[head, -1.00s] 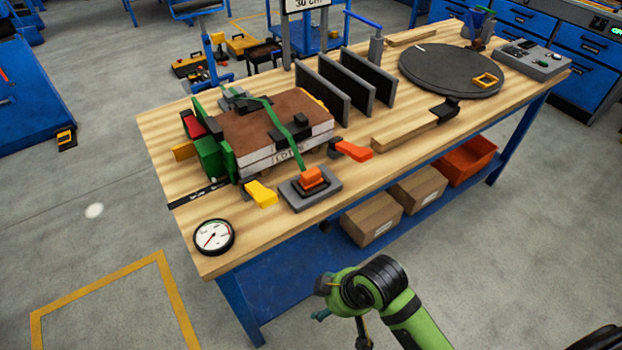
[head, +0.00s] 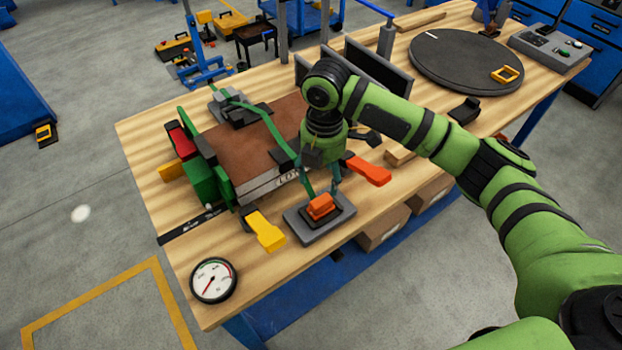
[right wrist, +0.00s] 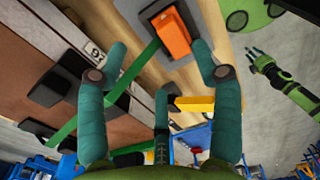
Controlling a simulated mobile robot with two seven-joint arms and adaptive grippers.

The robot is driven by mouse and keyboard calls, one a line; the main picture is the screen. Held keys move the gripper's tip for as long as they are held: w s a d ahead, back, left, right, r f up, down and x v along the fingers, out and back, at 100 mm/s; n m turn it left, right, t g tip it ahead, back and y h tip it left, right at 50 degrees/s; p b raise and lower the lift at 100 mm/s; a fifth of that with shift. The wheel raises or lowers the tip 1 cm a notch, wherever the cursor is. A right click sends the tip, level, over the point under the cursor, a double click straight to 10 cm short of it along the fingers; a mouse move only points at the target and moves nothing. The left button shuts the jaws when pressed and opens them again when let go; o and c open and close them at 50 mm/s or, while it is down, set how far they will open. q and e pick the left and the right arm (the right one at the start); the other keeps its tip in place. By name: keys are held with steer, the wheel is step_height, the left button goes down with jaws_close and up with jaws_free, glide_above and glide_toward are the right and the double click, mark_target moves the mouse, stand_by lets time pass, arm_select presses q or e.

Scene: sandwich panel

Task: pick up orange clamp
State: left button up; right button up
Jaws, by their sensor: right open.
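An orange block (head: 320,205) sits on a grey square base (head: 300,228) at the table's front edge. An orange handle (head: 368,171) with a dark head sticks out beside the layered panel (head: 255,150); I cannot tell which orange piece is the clamp. My right gripper (head: 322,186) points down just above and behind the orange block, open and empty. In the right wrist view, the block (right wrist: 172,32) lies beyond and between the two spread fingertips (right wrist: 160,47); contact is not visible. My left gripper (right wrist: 262,62) shows small at the right of the wrist view.
A yellow handle (head: 265,230) lies left of the grey base. A green strap (head: 265,122) crosses the panel close to my right fingers. A round gauge (head: 213,280) is at the front left corner. Dark upright plates (head: 378,65) stand behind my right arm.

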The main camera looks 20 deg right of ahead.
mark_target(319, 198)
steer(key=shift+s+f+p, duration=0.6)
steer(key=shift+s+p, duration=0.15)
steer(key=shift+s, duration=0.15)
steer(key=f, duration=0.1)
steer(key=f+p, duration=0.1)
steer(key=f, duration=0.1)
steer(key=shift+w+a, duration=0.1)
steer(key=shift+a, duration=0.25)
steer(key=shift+w+f, duration=0.1)
steer(key=shift+f, duration=0.75)
steer(key=c, duration=1.3)
arm_select(q)
steer(key=shift+s+r, duration=1.3)
steer(key=shift+s, duration=0.3)
